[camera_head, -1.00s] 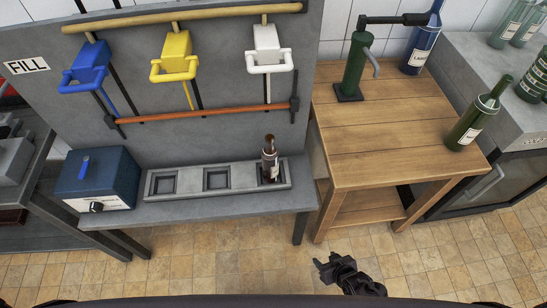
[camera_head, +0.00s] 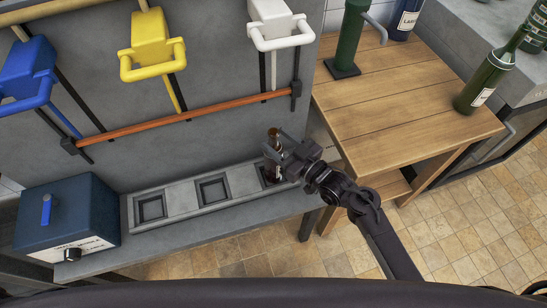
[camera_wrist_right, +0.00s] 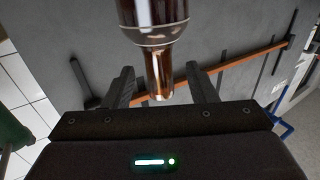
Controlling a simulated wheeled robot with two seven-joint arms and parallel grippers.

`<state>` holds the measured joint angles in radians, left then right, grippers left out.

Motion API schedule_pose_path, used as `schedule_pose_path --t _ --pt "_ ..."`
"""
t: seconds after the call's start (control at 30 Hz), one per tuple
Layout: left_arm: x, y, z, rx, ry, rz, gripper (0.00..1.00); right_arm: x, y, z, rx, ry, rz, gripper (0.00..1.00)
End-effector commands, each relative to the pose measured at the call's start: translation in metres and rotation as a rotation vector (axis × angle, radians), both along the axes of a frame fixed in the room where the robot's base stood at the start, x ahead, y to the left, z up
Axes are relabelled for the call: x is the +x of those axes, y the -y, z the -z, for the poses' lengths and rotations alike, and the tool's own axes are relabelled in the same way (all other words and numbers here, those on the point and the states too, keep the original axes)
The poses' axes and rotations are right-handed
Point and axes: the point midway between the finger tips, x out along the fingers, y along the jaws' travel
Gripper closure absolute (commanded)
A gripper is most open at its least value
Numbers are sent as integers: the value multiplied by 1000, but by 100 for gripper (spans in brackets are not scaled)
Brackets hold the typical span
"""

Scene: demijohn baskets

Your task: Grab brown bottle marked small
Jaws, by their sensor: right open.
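The small brown bottle (camera_head: 271,143) stands in the right-hand slot of the grey three-slot tray (camera_head: 168,220). My right gripper (camera_head: 283,148) is at the bottle's upper part and hides much of it. The fingers look apart from the glass. My left gripper is not in view.
A blue box (camera_head: 68,215) with a knob stands left of the tray. Blue, yellow (camera_head: 153,45) and white (camera_head: 275,27) filling heads hang above an orange bar (camera_head: 180,123). A wooden table (camera_head: 390,110) at right carries a green bottle (camera_head: 485,80) and a green pump (camera_head: 350,40).

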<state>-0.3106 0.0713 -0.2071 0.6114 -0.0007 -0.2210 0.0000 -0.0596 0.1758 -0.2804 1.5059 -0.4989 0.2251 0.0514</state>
Motion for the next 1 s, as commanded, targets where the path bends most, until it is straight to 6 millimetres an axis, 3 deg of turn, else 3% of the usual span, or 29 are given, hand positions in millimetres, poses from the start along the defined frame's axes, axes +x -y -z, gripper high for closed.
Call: schedule_pose_path --t 0.13,0.4,0.8,1.0 --pt "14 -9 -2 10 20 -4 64 13 -12 0 0 -1 2 49" --pt "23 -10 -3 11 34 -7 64 15 -14 1 -1 -2 2 49" --pt "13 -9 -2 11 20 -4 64 15 -14 1 -1 -2 2 100" --pt "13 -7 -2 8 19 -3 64 14 -14 1 -1 -2 2 100"
